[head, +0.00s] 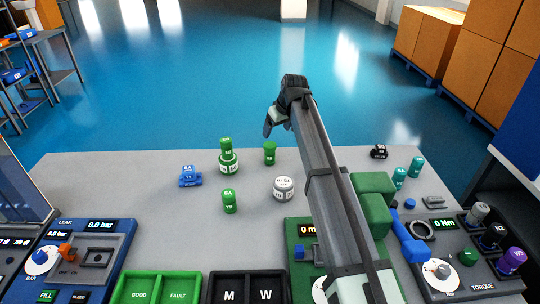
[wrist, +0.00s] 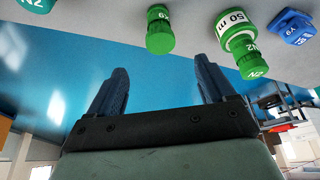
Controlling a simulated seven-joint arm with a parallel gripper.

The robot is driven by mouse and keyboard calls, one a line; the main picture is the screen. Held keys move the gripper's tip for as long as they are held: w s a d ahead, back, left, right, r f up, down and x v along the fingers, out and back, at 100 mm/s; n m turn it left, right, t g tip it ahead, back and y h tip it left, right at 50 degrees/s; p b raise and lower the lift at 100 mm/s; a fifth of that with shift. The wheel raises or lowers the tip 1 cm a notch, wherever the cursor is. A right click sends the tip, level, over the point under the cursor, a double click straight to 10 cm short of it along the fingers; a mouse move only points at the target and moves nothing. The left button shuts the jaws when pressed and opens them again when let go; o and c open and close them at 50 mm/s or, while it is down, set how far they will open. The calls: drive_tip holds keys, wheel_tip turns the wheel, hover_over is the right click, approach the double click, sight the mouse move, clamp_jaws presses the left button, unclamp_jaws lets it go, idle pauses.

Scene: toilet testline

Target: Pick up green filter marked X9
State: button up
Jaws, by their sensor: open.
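A green cylindrical filter (head: 270,152) stands near the far edge of the grey table. In the wrist view the green filter (wrist: 160,30) bears small white marks that look like X9, though they are hard to read. Another green filter (head: 229,201) stands nearer, its mark unclear. A third green piece (head: 226,145) sits on a green-and-white jar (head: 228,164). My gripper (head: 273,120) hangs beyond the table's far edge, in the air over the blue floor.
A blue piece (head: 190,177) and a white round jar (head: 283,188) stand on the table. Two teal cylinders (head: 408,173) and a black piece (head: 379,152) are at right. GOOD/FAULT trays (head: 157,288) and M/W trays (head: 248,290) line the front. My arm crosses the table's middle right.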

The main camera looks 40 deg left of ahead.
sight(271, 145)
drive_tip(key=x, duration=0.5)
drive_tip(key=s+x, duration=0.1)
drive_tip(key=x, duration=0.2)
drive_tip(key=shift+w+a+f, duration=0.15)
drive_tip(key=shift+a+f, duration=0.1)
drive_tip(key=shift+f, duration=0.05)
drive_tip(key=shift+w+x, duration=0.15)
drive_tip(key=shift+x, duration=1.2)
drive_tip(key=shift+w+x, duration=0.1)
drive_tip(key=shift+x, duration=1.3)
drive_tip(key=shift+d, duration=0.2)
drive_tip(key=c, duration=1.1)
